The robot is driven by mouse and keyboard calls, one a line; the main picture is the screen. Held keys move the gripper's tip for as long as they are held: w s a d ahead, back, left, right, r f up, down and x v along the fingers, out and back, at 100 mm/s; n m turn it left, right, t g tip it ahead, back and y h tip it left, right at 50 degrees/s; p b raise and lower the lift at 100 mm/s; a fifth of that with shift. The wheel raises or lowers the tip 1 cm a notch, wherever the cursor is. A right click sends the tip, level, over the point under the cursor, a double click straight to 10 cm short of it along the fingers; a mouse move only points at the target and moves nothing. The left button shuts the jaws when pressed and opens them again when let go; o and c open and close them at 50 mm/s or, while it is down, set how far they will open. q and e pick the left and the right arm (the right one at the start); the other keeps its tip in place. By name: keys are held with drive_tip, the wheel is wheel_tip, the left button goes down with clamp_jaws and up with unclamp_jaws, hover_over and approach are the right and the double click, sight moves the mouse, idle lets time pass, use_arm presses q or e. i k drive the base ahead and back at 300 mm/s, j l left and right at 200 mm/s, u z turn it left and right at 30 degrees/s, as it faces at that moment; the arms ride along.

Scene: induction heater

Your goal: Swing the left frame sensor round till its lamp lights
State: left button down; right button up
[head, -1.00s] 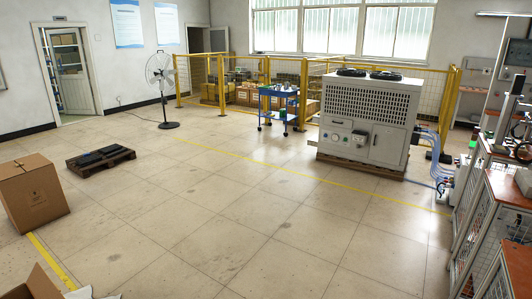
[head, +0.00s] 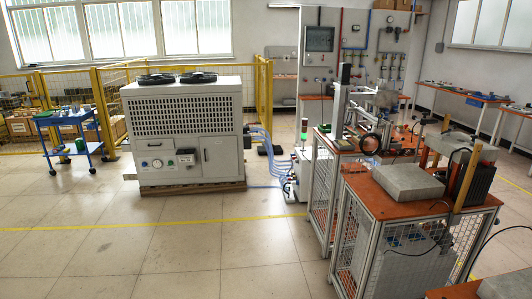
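An upright metal frame with an induction-heater-like rig (head: 345,100) stands on an orange-topped bench right of centre. A ring-shaped part (head: 370,143) sits low on it. The left frame sensor and its lamp are too small to pick out at this distance. Neither of my grippers is in view.
A large white chiller cabinet (head: 185,135) stands left of centre, with blue hoses to its right. A nearer orange-topped bench (head: 378,203) carries a grey block (head: 408,181). A blue trolley (head: 70,135) stands at left. The tiled floor at front left is clear.

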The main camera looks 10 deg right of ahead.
sight(380, 115)
drive_tip(key=i+z, duration=0.25)
drive_tip(key=i, duration=0.85)
drive_tip(key=i+j+z, duration=0.2)
drive_tip(key=i, duration=0.85)
drive_tip(key=l, duration=0.1)
